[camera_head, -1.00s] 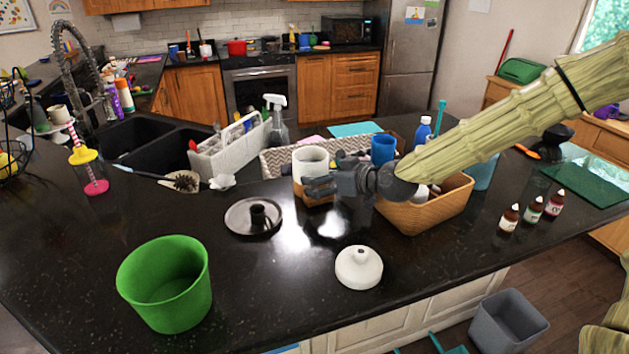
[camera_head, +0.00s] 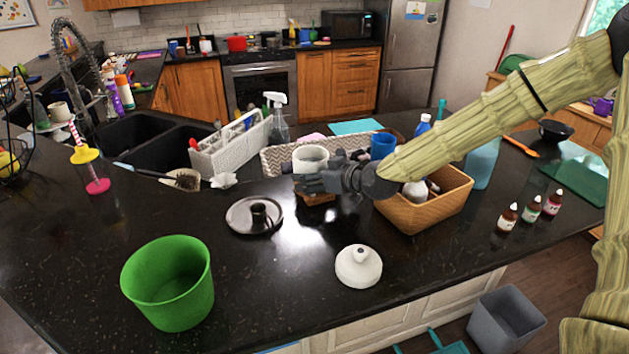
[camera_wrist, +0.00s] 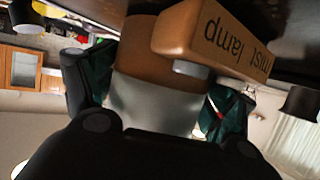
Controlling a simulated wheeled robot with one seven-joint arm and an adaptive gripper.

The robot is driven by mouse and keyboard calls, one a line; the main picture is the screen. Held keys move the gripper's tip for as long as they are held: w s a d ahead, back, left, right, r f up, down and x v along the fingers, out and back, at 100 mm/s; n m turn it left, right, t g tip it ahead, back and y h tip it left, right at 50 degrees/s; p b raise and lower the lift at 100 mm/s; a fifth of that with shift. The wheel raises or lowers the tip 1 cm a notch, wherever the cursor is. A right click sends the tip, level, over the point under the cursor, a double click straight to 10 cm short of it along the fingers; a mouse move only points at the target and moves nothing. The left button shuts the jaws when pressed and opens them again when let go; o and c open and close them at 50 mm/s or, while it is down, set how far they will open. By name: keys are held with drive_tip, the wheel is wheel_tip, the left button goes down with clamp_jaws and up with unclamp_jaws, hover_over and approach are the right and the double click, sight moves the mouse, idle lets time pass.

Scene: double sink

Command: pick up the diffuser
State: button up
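The diffuser (camera_head: 310,157) has a white, cup-like upper body and a wood-coloured base, and it stands upright on the dark counter. My gripper (camera_head: 312,182) is at it from the right, partly covering its body. In the wrist view the diffuser (camera_wrist: 150,100) appears upside down, between the two dark-green-padded fingers (camera_wrist: 158,95). The fingers look spread on either side of it; contact is not clear. A white dome-shaped lid (camera_head: 358,268) lies apart, near the counter's front edge.
A wicker basket (camera_head: 428,215) stands close right of my gripper, under my forearm. A green pot (camera_head: 168,300) is front left. Small bottles (camera_head: 531,208) stand on the right. The front middle counter is mostly clear.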

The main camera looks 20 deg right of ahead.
drive_tip(key=c, duration=0.6)
drive_tip(key=shift+c, duration=0.2)
drive_tip(key=shift+r, duration=0.2)
